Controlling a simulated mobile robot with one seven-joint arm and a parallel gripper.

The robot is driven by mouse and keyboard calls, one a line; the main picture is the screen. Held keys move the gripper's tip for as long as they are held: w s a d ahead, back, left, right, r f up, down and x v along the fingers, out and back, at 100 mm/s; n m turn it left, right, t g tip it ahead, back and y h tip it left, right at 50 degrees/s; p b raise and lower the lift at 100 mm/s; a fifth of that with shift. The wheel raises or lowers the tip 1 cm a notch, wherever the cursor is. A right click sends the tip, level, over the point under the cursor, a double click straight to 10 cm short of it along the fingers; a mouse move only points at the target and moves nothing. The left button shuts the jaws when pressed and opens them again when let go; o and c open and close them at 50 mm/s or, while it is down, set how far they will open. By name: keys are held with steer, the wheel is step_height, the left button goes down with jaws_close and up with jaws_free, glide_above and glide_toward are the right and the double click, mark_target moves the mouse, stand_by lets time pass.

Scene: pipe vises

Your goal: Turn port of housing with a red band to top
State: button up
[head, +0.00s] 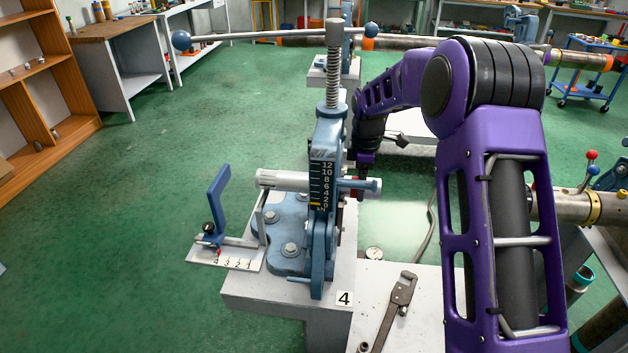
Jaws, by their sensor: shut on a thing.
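A blue pipe vise (322,225) marked 4 stands on a pale block. A grey cylindrical piece (285,181) lies level through it and sticks out left and right. A small red patch (354,188) shows just right of the vise, partly covered by my fingers; it looks like the red band of the housing. My gripper (361,187) comes down from above at the right side of the vise. It is shut on the piece at the red patch. The fingertips are small and partly hidden. I cannot make out the port or which way it faces.
A blue upright stop (217,205) on a numbered white plate stands left of the vise. The vise's long handle (255,37) reaches left above. A pipe wrench (398,300) and a round gauge (374,254) lie at the front right. Green floor is clear at left.

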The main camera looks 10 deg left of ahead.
steer(key=shift+w+g+p, duration=0.1)
steer(key=shift+g+p, duration=0.4)
steer(key=shift+p, duration=0.35)
steer(key=shift+w+g, duration=0.15)
steer(key=shift+g, duration=0.75)
steer(key=shift+w+f+g, duration=0.1)
steer(key=shift+w+g, duration=0.05)
steer(key=shift+g, duration=0.65)
steer(key=o, duration=1.4)
